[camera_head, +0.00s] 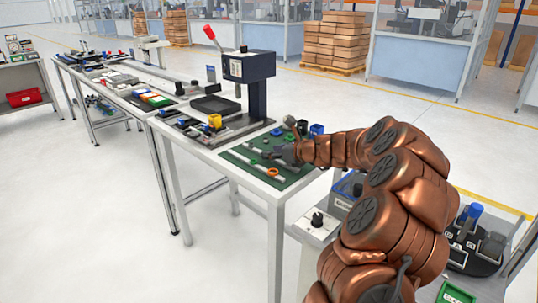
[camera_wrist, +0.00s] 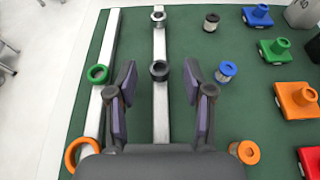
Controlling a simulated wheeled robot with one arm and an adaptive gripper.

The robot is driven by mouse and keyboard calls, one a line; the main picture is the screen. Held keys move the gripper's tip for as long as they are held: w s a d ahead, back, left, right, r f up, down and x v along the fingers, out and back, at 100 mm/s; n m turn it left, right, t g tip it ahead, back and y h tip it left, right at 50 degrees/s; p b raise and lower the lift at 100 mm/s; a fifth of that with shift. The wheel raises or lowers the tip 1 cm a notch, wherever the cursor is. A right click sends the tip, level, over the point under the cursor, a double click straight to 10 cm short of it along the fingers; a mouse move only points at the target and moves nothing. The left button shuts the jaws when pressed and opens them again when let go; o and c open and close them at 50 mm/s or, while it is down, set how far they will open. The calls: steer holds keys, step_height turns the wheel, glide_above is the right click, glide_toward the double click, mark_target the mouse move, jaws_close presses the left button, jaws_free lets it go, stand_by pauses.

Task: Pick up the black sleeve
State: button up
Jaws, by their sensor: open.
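My gripper (camera_wrist: 160,82) is open, its two fingers spread over the green mat (camera_wrist: 185,130) in the wrist view. A black ring-shaped piece (camera_wrist: 160,70) sits on a white rail between the fingertips, with nothing seen touching it. A black-topped short cylinder with a pale body (camera_wrist: 211,22) stands on the mat farther up and right of the fingers. I cannot tell for certain which of these two is the black sleeve. In the head view my gripper (camera_head: 282,154) is low over the mat and covers part of it.
A green ring (camera_wrist: 97,74) and an orange ring (camera_wrist: 82,155) lie along the left rail. A blue-topped cylinder (camera_wrist: 226,70) and an orange-topped one (camera_wrist: 246,152) stand close to the right finger. A dark press (camera_head: 250,80) with a red-knobbed lever stands behind the mat.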

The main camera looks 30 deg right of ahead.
jaws_close()
stand_by(0.4)
